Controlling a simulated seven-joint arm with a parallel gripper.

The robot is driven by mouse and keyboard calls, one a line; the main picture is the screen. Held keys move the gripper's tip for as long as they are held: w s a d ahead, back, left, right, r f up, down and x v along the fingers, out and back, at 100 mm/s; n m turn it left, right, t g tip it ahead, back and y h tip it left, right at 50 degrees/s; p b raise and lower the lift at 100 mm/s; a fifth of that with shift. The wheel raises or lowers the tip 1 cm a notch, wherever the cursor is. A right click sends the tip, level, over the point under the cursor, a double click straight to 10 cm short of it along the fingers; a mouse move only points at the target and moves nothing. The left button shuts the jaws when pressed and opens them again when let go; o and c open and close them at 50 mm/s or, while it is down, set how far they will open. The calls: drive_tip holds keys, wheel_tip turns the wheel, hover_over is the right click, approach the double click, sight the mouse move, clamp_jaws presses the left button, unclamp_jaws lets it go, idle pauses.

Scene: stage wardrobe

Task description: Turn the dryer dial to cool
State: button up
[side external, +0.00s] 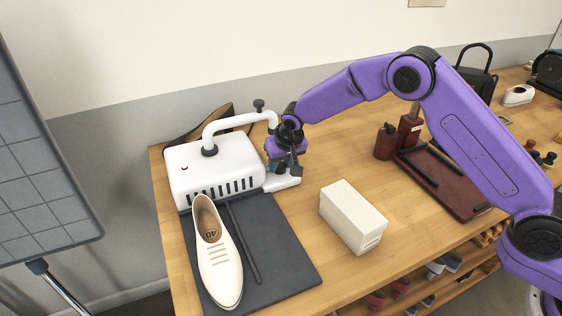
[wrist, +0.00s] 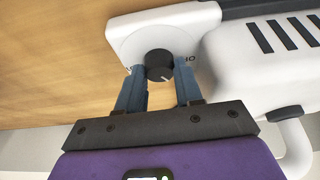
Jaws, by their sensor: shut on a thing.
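The white dryer (side external: 212,168) stands at the left end of the bench, with a vent grille on its front and a bent white pipe on top. Its dial (wrist: 159,65) is a black round knob with a light pointer line, on a white plate (wrist: 128,38) beside the body in the wrist view. The pointer faces toward the lower right of that picture. My gripper (wrist: 160,76) is shut on the dial, with a blue finger on either side. In the side external view my gripper (side external: 287,163) hides the dial.
A cream shoe (side external: 217,255) and a thin dark rod (side external: 244,243) lie on a dark mat (side external: 285,270) in front of the dryer. A white box (side external: 352,217) stands to the right.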

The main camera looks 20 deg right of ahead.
drive_tip(key=shift+m, duration=0.5)
drive_tip(key=o, duration=1)
drive_tip(key=shift+r, duration=0.1)
drive_tip(key=v, duration=1.7)
drive_tip(key=shift+a, duration=0.35)
drive_tip(key=shift+r, duration=0.1)
drive_tip(key=s+d+n+g, duration=0.1)
drive_tip(key=s+d+n, duration=0.3)
drive_tip(key=s, duration=0.9)
drive_tip(key=s+d+f+n+g, duration=0.1)
drive_tip(key=s+d+n, duration=0.4)
drive_tip(key=s+d, duration=0.5)
drive_tip(key=s+d+n+g, duration=0.2)
drive_tip(key=s+d+n, duration=0.2)
drive_tip(key=s, duration=1.2)
drive_tip(key=d, duration=0.3)
drive_tip(key=shift+f+n, duration=0.3)
drive_tip(key=shift+f, duration=0.05)
